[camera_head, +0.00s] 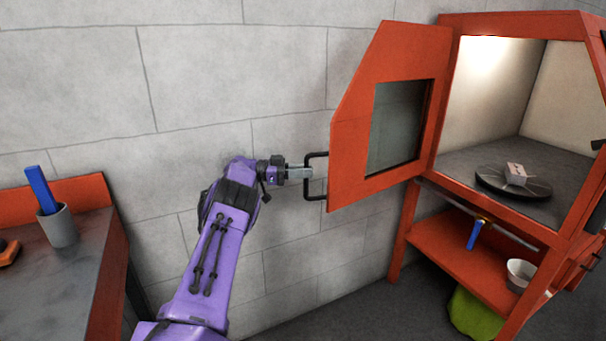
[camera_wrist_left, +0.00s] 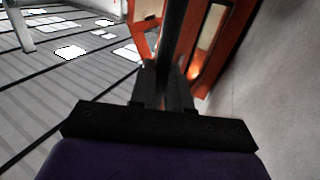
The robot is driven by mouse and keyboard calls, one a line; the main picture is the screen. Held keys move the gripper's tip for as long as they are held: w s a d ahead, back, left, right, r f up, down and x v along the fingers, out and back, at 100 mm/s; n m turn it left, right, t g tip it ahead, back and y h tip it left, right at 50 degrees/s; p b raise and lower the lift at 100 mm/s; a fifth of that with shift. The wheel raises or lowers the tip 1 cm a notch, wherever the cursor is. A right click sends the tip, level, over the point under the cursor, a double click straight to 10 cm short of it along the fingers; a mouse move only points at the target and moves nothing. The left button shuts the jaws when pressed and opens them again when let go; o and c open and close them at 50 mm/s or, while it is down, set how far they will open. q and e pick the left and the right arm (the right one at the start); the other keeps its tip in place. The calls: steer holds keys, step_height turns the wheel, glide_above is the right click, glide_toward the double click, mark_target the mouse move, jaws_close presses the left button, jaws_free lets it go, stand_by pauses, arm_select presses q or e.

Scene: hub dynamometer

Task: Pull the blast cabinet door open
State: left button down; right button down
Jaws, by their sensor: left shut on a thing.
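The blast cabinet (camera_head: 452,140) is orange-red and stands at the right of the head view. Its door (camera_head: 352,146), with a dark window (camera_head: 397,125), is swung out to the left, and the lit inside is exposed. A black bar handle (camera_head: 316,156) sits on the door's left edge. My left gripper (camera_head: 305,173) is shut on this handle. In the left wrist view the dark handle bar (camera_wrist_left: 172,40) runs up from between the fingers (camera_wrist_left: 165,88). The exact finger contact is dark and hard to see. My right gripper is in neither view.
Inside the cabinet a light block (camera_head: 515,172) sits on a round dark turntable (camera_head: 490,180). A lower shelf (camera_head: 450,246) holds a white bowl (camera_head: 521,273); a green sack (camera_head: 474,315) lies below. A bench (camera_head: 62,285) with a cup (camera_head: 58,228) is at left. A block wall (camera_head: 230,85) is behind the arm.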

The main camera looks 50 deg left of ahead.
mark_target(306, 159)
arm_select(q)
steer(key=shift+w+d+r, duration=0.2)
steer(key=shift+r, duration=0.15)
steer(key=c, duration=1.3)
jaws_free()
steer(key=shift+w, duration=0.1)
steer(key=shift+o, duration=0.7)
steer(key=shift+w+d+f, duration=0.15)
steer(key=shift+w+d, duration=0.1)
steer(key=shift+w, duration=0.05)
steer(key=r, duration=0.2)
steer(key=s+r, duration=0.1)
steer(key=r, duration=0.1)
steer(key=s+d+r+b, duration=0.1)
steer(key=s+d+r, duration=0.7)
steer(key=s+d, duration=0.1)
steer(key=shift+d+r, duration=0.35)
